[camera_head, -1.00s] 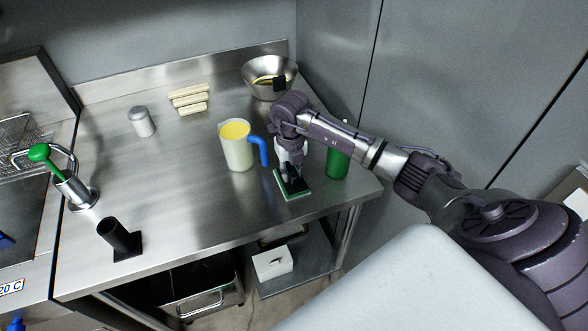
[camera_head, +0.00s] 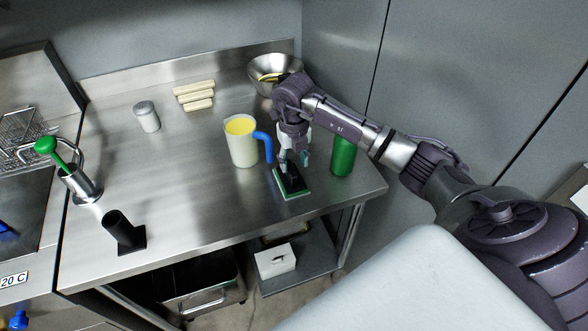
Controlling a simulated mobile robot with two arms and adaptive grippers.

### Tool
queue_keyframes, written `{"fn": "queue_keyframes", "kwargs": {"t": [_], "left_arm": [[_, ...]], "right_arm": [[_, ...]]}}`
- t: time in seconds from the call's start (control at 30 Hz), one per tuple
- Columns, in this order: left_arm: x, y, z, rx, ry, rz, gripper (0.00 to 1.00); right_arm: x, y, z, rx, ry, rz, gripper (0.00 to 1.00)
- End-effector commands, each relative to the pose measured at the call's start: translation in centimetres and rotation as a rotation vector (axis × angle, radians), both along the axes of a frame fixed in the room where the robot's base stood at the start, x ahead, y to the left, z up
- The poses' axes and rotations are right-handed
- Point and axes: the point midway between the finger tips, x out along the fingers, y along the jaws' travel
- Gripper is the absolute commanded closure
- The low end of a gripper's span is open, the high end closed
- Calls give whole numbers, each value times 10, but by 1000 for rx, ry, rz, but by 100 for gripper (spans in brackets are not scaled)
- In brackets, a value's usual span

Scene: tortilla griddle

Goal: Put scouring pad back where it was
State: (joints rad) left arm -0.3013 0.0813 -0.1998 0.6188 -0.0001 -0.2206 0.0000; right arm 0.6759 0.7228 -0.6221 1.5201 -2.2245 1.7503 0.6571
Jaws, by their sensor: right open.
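The scouring pad (camera_head: 283,196) is a flat green square with a black holder (camera_head: 292,181) on top of it. It lies on the steel table (camera_head: 190,180) near the front right edge. My right gripper (camera_head: 292,163) is open and points down just above and behind the black holder. I cannot tell from this view whether a fingertip touches it. My left gripper is not in view.
A pitcher (camera_head: 241,145) of yellow liquid with a blue handle stands just left of my gripper, and a green bottle (camera_head: 343,157) to its right. A steel bowl (camera_head: 262,66) is behind. A black holder tube (camera_head: 121,230) stands front left; mid-table is clear.

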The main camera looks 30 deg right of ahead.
Motion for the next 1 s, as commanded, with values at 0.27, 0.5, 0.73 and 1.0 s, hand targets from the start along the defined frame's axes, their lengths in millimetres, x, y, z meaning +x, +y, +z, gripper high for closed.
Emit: {"fn": "queue_keyframes", "kwargs": {"t": [0.27,0.5,0.73,1.0], "left_arm": [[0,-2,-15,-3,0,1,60],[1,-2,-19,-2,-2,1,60],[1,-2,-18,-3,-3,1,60],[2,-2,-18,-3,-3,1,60]], "right_arm": [[1,0,59,0,-5,1,53],[1,0,83,1,0,0,53],[0,0,86,0,1,0,53],[0,0,86,1,1,0,53]]}}
